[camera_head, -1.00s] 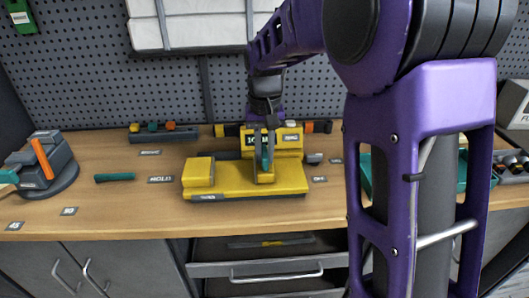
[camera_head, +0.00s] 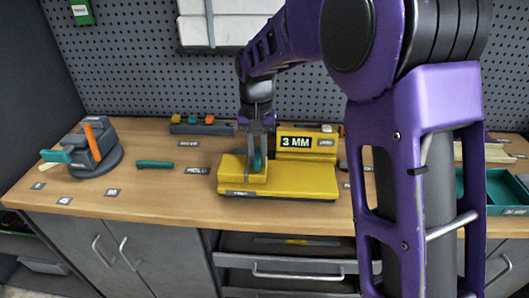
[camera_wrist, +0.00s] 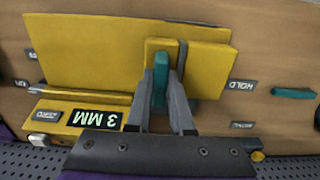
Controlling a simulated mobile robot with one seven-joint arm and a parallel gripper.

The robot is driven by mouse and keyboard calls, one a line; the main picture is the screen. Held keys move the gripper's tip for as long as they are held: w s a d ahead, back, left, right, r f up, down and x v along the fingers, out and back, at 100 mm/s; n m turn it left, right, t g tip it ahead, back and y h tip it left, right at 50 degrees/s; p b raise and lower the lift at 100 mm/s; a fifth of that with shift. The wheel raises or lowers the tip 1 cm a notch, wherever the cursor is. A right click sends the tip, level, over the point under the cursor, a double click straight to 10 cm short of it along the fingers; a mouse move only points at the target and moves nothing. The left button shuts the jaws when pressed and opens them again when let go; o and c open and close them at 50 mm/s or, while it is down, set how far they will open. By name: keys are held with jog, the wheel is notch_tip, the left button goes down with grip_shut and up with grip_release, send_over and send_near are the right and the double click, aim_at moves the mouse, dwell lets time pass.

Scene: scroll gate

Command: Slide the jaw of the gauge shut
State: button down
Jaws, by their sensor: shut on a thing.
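The yellow gauge (camera_head: 300,184) lies on the wooden bench, with a long flat base and a "3 MM" panel (camera_head: 296,142) at its back. A fixed yellow block (camera_head: 231,168) stands at its left end; it also shows in the wrist view (camera_wrist: 210,68).
A grey holder (camera_head: 203,125) with coloured knobs stands behind, left of the gauge. A teal bar (camera_head: 155,164) and a "HOLD" label (camera_head: 197,171) lie to its left. A grey device with an orange lever (camera_head: 93,144) stands far left. A teal tray (camera_head: 505,190) is at right.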

aim_at(256, 153)
jog(key=shift+a+r, duration=0.1)
jog(key=shift+a, duration=0.2)
jog(key=c, duration=0.8)
grip_release()
notch_tip(256, 153, up, 17)
jog(key=p, duration=0.2)
jog(key=shift+r, duration=0.2)
